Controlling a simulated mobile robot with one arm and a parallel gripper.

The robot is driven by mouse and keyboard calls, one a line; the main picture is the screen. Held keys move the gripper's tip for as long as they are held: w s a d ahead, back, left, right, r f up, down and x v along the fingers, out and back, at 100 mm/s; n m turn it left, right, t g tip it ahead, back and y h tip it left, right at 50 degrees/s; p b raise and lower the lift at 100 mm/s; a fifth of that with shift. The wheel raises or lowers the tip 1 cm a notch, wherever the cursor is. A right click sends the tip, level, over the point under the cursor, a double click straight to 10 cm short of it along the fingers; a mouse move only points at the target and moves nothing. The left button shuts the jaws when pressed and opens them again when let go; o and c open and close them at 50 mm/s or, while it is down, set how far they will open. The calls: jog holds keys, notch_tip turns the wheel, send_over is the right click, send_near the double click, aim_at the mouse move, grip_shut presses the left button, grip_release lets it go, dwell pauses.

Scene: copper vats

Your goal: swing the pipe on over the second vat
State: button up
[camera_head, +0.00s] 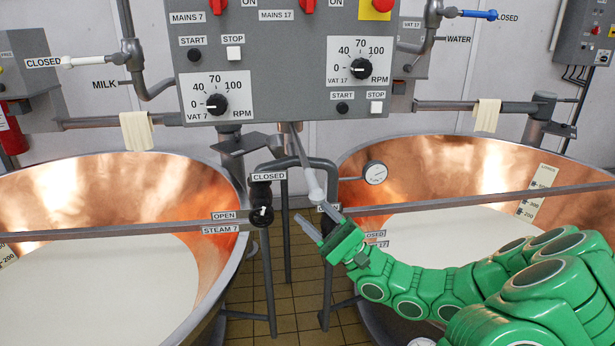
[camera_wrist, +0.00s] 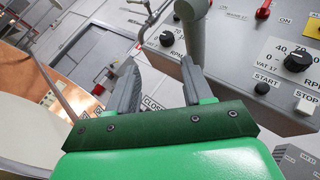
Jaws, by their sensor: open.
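The grey pipe (camera_head: 303,165) slants down from under the control panel, its thicker lower end over the gap between the vats. A grey pipe with a rounded end also shows in the wrist view (camera_wrist: 194,40), close by the right finger and partly hidden behind it. My gripper (camera_head: 312,210) is open, just below the pipe's lower end; I cannot tell whether they touch. Its fingers also show in the wrist view (camera_wrist: 158,75). The left copper vat (camera_head: 222,190) and the right copper vat (camera_head: 390,165) both hold white liquid.
The control panel (camera_head: 285,95), with dials and switches, stands above the gap. A bent dark pipe (camera_head: 333,172) with a gauge (camera_head: 375,173) and a black valve handle (camera_head: 261,195) stand close to my gripper. Horizontal bars cross both vats. Tiled floor (camera_head: 300,290) shows between them.

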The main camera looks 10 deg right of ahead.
aim_at(308, 178)
jog(key=shift+w+a+r+m+t+y, duration=0.2)
jog(key=shift+w+r+t, duration=0.2)
jog(key=shift+r, duration=1)
jog(key=shift+w+a+r+m+t+y, duration=0.15)
jog(key=shift+w+a+r+t, duration=0.3)
jog(key=shift+r, duration=0.95)
jog(key=shift+w+r+m+t+y, duration=0.15)
jog(key=shift+r+t, duration=0.4)
jog(key=shift+r, duration=0.85)
grip_shut()
